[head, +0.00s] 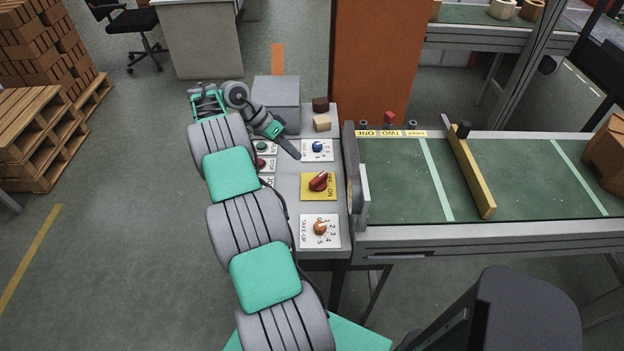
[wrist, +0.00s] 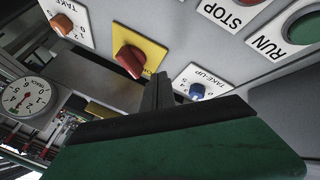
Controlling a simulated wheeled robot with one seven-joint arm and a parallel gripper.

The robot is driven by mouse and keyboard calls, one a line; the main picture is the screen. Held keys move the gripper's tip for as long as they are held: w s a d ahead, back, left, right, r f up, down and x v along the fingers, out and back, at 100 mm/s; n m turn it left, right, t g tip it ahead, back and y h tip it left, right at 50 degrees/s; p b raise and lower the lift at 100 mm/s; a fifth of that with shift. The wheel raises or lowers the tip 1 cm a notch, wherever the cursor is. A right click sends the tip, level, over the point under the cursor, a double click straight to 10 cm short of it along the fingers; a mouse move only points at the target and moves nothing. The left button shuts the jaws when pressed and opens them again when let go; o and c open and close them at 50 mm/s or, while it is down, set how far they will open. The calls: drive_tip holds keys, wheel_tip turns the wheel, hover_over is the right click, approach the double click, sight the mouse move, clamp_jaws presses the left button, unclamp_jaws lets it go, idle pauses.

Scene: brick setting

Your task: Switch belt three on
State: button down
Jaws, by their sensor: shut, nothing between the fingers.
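My gripper (head: 297,156) is shut and empty above the control panel (head: 336,187), close to the blue take-up knob (head: 318,147) and left of it. Its closed fingers (wrist: 158,92) also show in the wrist view. At the belt's back left corner are small switches over yellow labels (head: 391,133). The left label reads ONE upside down; I cannot read the others surely. The middle switch (head: 388,118) is red.
The panel also has an orange take-up knob (head: 320,228), a green RUN button (head: 262,146) and a red STOP button (head: 260,163). The green belt (head: 400,180) lies to the right, crossed by a yellow bar (head: 470,170). A grey box (head: 276,92) stands behind the panel.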

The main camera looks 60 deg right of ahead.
sight(318, 181)
drive_tip(key=x, duration=0.5)
drive_tip(key=shift+s+r, duration=0.1)
drive_tip(key=shift+s, duration=0.2)
drive_tip(key=shift+s+a, duration=0.3)
drive_tip(key=shift+s, duration=0.5)
drive_tip(key=shift+s+a, duration=0.35)
drive_tip(key=shift+s, duration=0.45)
